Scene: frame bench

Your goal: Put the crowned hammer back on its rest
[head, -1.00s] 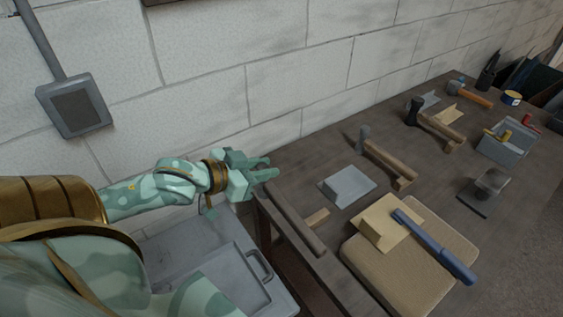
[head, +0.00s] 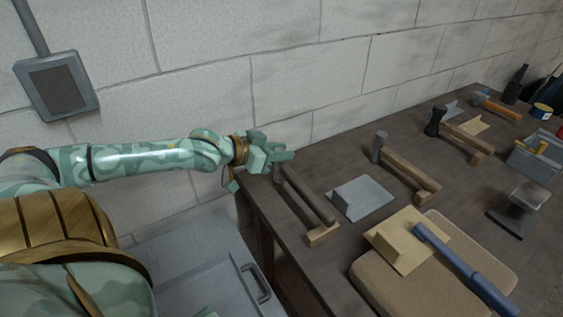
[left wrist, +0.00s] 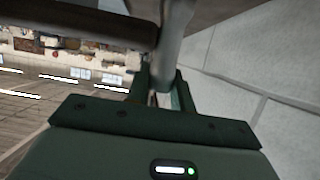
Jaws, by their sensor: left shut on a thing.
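A hammer with a dark wooden handle (head: 312,195) is at the near left end of the bench. My left gripper (head: 284,156) is shut on its head end, by the wall. In the left wrist view a grey cylindrical part (left wrist: 176,42) runs down between the fingers, and the dark handle (left wrist: 70,20) crosses the top left. The handle slants over a wooden rest whose pale end block (head: 322,236) shows at its near end. I cannot tell whether the handle touches the rest. The crown of the head is hidden. My right gripper is not in view.
Another hammer (head: 380,147) lies on a rest further right, with more tools beyond. A grey metal plate (head: 362,200) lies close to the held hammer's right. A tan pad (head: 385,282) bears a folded sheet and blue-handled tool (head: 465,270). The wall is close behind.

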